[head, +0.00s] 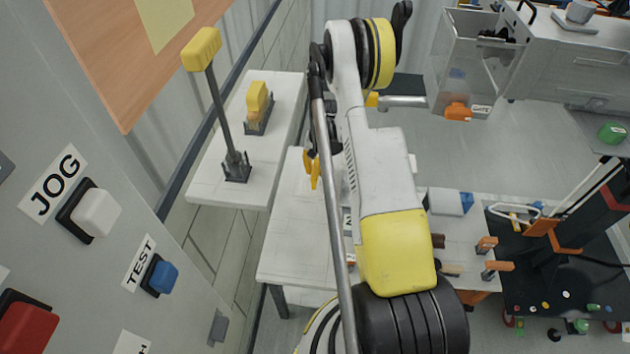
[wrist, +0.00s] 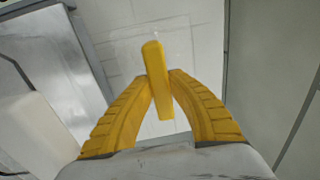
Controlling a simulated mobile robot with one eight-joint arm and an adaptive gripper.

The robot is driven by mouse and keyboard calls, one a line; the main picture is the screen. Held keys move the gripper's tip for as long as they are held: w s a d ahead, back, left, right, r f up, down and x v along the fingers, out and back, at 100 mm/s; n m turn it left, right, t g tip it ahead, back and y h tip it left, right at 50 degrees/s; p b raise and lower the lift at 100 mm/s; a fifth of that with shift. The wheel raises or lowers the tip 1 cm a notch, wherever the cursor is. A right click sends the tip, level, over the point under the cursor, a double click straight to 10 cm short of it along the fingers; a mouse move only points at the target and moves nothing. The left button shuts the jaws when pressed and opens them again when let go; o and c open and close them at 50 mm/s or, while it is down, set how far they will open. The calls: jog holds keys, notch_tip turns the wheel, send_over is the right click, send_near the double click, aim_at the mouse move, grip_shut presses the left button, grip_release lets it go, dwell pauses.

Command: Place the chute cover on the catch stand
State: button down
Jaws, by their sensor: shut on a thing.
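My gripper (wrist: 160,80) is shut on the yellow bar handle of the chute cover (wrist: 154,65). A faint, clear plate shows around the handle, its edges hard to make out. In the head view my gripper (head: 312,168) is small and partly hidden by my arm, and the cover cannot be made out there. The gripper is above or beside a low white table (head: 290,240), which I take to be the catch stand, though I cannot be sure. In the wrist view a pale, lined surface (wrist: 205,35) lies beyond the cover; the gap to it cannot be judged.
A white shelf (head: 205,180) at left carries a tall yellow-topped lever (head: 202,48) and a yellow block (head: 258,100). A grey panel with buttons (head: 97,212) stands close at left. A clear-sided bin (head: 465,60) is at upper right. Small items crowd the table's right side.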

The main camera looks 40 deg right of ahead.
notch_tip(320, 180, down, 3)
jog(key=shift+f+b, duration=0.2)
jog(key=shift+b, duration=0.5)
jog(key=shift+r, duration=0.15)
jog(key=c, duration=1.4)
grip_release()
jog(key=r+p, duration=0.1)
jog(key=r, duration=0.3)
jog(key=r+p, duration=0.2)
jog(key=r, duration=0.2)
jog(key=r+p, duration=0.2)
jog(key=r, duration=0.2)
jog(key=shift+s+d, duration=0.3)
jog(key=shift+s, duration=0.05)
